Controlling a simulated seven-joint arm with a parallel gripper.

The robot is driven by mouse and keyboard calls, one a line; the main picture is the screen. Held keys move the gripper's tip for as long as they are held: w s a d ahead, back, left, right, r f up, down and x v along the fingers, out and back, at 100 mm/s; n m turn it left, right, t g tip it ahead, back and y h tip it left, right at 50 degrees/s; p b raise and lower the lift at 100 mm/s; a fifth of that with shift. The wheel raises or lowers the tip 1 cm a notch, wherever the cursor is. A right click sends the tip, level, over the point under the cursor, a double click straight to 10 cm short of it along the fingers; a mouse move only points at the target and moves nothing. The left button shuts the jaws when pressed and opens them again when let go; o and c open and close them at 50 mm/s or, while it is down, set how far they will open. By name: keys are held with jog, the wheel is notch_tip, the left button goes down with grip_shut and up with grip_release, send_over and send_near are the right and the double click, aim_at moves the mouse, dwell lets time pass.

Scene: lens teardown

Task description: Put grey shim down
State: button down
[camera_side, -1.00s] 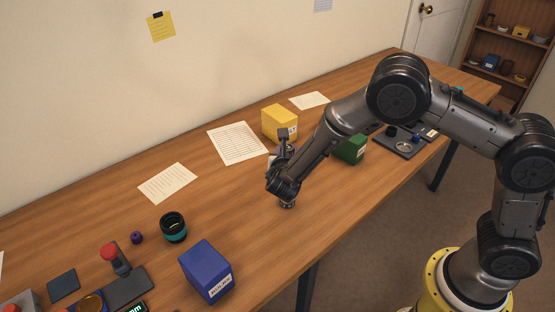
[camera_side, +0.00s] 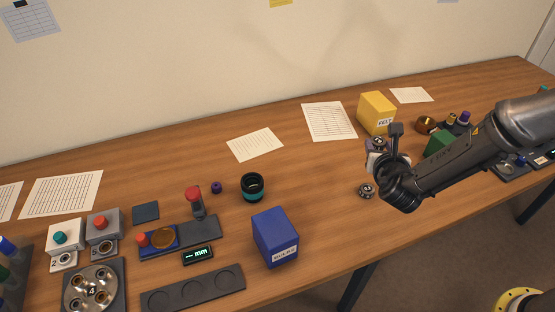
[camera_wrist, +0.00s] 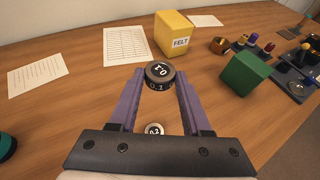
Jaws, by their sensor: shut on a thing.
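My gripper (camera_wrist: 159,76) is shut on a dark grey round shim marked 0.1 (camera_wrist: 158,83), held between its purple fingertips in the wrist view. In the side view my gripper (camera_side: 376,155) is right of the middle, and the shim shows small near its fingertips. A second small round shim marked 0.2 (camera_wrist: 154,129) shows between the fingers, nearer the palm in the wrist view. It lies on the table in the side view (camera_side: 366,190), just below and left of my gripper.
A yellow FELT box (camera_side: 377,112) stands behind my gripper, and a green box (camera_side: 440,142) to its right. A blue box (camera_side: 275,236) and a dark lens barrel (camera_side: 252,187) stand to the left. Table between the barrel and the shim marked 0.2 is clear.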

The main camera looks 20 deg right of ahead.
jog(key=w+a+n+t+y, duration=0.1)
jog(key=w+a+n+y, duration=0.15)
jog(key=a, duration=0.45)
jog(key=w+a+n+t+y, duration=0.1)
jog(key=a+n+y, duration=0.3)
jog(key=a, duration=0.4)
send_over(272, 168)
jog(key=s, duration=0.1)
jog(key=f, duration=0.8)
jog(key=shift+d+f, duration=0.3)
jog(key=shift+w+a+f, duration=0.25)
jog(key=shift+w+f, duration=0.25)
jog(key=shift+f, duration=1.65)
jog(key=shift+f, duration=0.15)
jog(key=shift+c, duration=1.8)
grip_release()
